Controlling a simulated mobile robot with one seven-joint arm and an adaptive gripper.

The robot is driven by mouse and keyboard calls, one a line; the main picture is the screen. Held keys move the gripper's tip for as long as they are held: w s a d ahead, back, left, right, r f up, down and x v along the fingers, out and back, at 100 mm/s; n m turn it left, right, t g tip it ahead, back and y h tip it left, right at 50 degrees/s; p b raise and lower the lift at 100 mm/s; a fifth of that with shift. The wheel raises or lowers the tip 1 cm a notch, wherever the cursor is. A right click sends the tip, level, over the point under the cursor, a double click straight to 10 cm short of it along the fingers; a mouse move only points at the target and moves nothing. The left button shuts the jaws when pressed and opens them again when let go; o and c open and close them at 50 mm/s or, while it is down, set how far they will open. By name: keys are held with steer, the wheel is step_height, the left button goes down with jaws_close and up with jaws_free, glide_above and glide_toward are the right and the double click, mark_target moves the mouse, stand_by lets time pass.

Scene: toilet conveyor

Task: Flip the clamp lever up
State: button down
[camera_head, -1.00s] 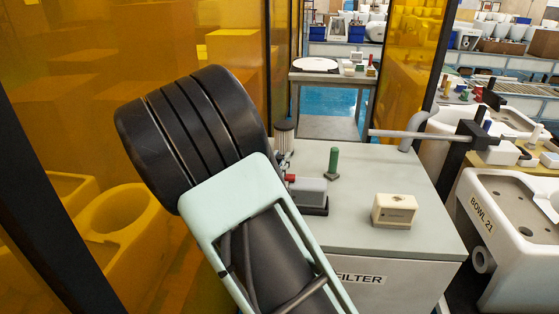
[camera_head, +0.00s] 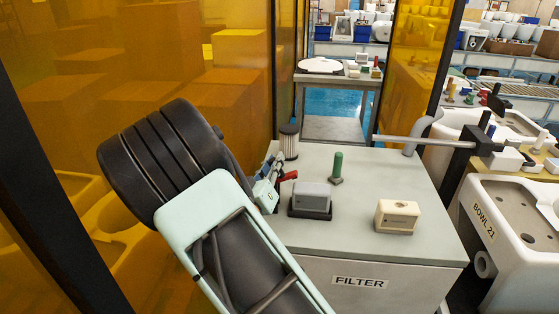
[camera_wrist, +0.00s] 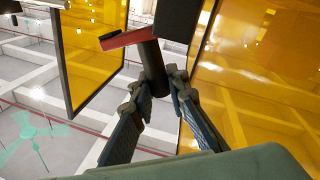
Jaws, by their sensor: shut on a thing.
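The clamp lever (camera_head: 288,176) shows as a small red piece at the left side of the grey FILTER bench. In the wrist view, a red arm (camera_wrist: 128,41) meets a dark post-like part (camera_wrist: 152,68). My gripper (camera_wrist: 160,86) has its two fingers around the lower end of this dark part and is shut on it. In the head view, my gripper (camera_head: 270,178) is at the bench's left edge, beside the red piece. My own arm hides the bench's left front, and the clamp's base is not clear.
A grey block (camera_head: 312,196), a green peg (camera_head: 337,166) and a cream box (camera_head: 397,215) stand on the FILTER bench (camera_head: 360,180). A ribbed cylinder (camera_head: 289,142) is at the back left. An amber panel (camera_head: 240,60) stands close on the left. A horizontal bar (camera_head: 420,140) crosses the back right.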

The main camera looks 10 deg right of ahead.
steer(key=shift+w+a+f+n+t+y+p, duration=0.3)
steer(key=shift+a+n, duration=0.45)
steer(key=shift+n, duration=1.1)
steer(key=shift+w+a+f+n+t+y+p, duration=0.1)
steer(key=shift+w+a+f+n+t+y, duration=0.2)
steer(key=shift+a+n, duration=1)
steer(key=shift+w+a+f+n+t+y+p, duration=0.15)
steer(key=shift+a+f+n+t+y, duration=0.25)
steer(key=shift+n, duration=1.95)
steer(key=shift+d+f, duration=0.1)
steer(key=c, duration=1.9)
jaws_free()
steer(key=shift+o, duration=0.3)
steer(key=shift+s, duration=0.1)
steer(key=v, duration=1.2)
